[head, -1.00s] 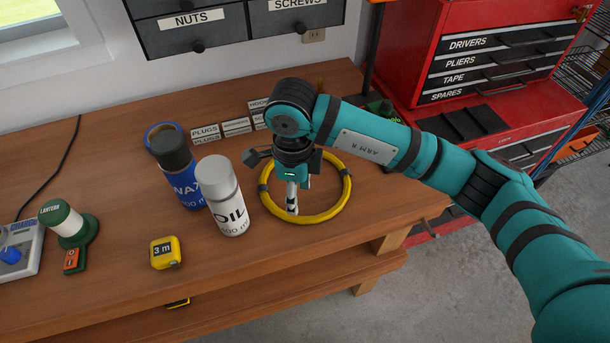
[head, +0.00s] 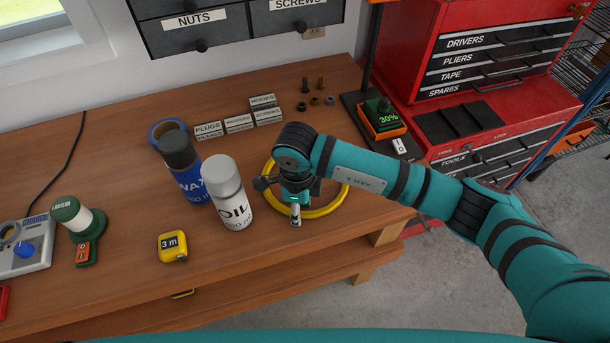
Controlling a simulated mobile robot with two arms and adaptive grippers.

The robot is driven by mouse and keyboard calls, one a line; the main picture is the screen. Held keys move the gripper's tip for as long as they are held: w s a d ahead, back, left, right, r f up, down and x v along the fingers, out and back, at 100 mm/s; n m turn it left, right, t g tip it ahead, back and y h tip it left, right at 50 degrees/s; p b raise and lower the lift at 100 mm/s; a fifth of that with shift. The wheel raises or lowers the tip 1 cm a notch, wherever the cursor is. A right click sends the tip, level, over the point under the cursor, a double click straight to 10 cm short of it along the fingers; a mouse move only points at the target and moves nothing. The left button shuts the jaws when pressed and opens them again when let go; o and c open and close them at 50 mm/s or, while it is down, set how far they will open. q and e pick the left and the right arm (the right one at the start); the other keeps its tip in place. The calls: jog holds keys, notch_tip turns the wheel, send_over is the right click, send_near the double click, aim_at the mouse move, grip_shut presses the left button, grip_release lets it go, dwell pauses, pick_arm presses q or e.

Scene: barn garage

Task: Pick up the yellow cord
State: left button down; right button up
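The yellow cord (head: 325,211) is a coiled ring lying on the wooden workbench, just right of the white OIL can (head: 227,194). My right gripper (head: 296,214) points down over the front left part of the ring, and its tip is low, by the bench top. The gripper and wrist hide part of the ring. I cannot tell whether the fingers are open or closed around the cord. My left gripper is out of view.
A blue WAX can (head: 181,172) and a blue ring (head: 166,131) are left of the OIL can. A yellow tape measure (head: 172,246), a lantern (head: 78,219) and a charger (head: 27,247) lie farther left. A meter (head: 382,115) stands back right. The bench front (head: 290,250) is clear.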

grip_shut()
jog(key=shift+r, duration=0.2)
jog(key=shift+w+r+b, duration=0.1)
jog(key=shift+r+b, duration=0.45)
notch_tip(320, 180, up, 2)
jog(key=shift+r+b, duration=0.1)
jog(key=shift+b, duration=0.65)
jog(key=s+d+b, duration=0.2)
jog(key=s, duration=0.5)
jog(key=s+d+r+b, duration=0.1)
jog(key=s+d+b, duration=0.1)
jog(key=s, duration=0.6)
jog(key=shift+s+d+r+b, duration=0.15)
jog(key=shift+d+r+b, duration=0.15)
jog(key=shift+d, duration=0.4)
